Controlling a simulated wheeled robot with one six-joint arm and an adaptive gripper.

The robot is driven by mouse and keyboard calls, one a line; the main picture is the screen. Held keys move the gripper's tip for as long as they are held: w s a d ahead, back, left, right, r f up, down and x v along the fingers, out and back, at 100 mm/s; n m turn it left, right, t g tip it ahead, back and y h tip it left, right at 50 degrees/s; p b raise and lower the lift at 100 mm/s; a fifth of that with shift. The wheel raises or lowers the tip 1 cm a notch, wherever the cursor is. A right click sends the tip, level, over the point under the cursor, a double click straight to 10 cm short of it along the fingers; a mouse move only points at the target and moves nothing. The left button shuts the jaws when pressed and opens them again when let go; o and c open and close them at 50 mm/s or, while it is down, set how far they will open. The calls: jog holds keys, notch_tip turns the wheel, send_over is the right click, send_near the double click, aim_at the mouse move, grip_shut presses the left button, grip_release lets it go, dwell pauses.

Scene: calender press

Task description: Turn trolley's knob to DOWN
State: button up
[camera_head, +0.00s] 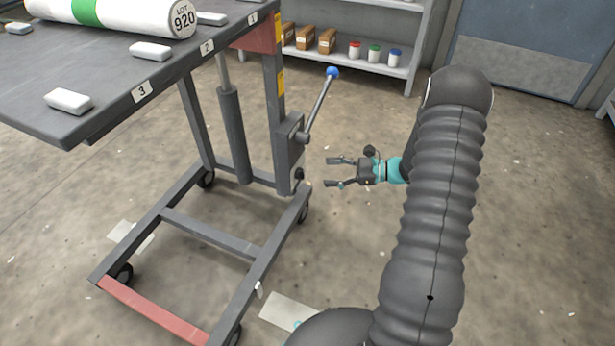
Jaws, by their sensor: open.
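The trolley (212,237) is a dark grey wheeled frame under a tilted-looking table top at the left. A grey box (289,140) on its right post carries a lever (319,105) with a blue ball end, pointing up and right. A small dark knob (299,174) sits low on the post, below the box; its setting and any DOWN mark are too small to read. My gripper (328,172) is open and empty. Its fingers point left toward the knob, with a visible gap in the picture. Depth between them is hard to judge.
On the table top (100,72) lie a white roll (130,12) marked LOT 920 and several white blocks. A shelf (355,65) with boxes and jars stands behind. A blue door (530,40) is at back right.

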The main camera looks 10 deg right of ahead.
aim_at(301, 174)
jog(key=w+d+f+m+t, duration=0.2)
jog(key=d+f+m+t, duration=0.35)
jog(key=f, duration=0.45)
jog(key=x, duration=1.3)
jog(key=shift+w+f, duration=0.25)
jog(key=shift+f, duration=0.25)
jog(key=shift+a, duration=0.1)
grip_shut()
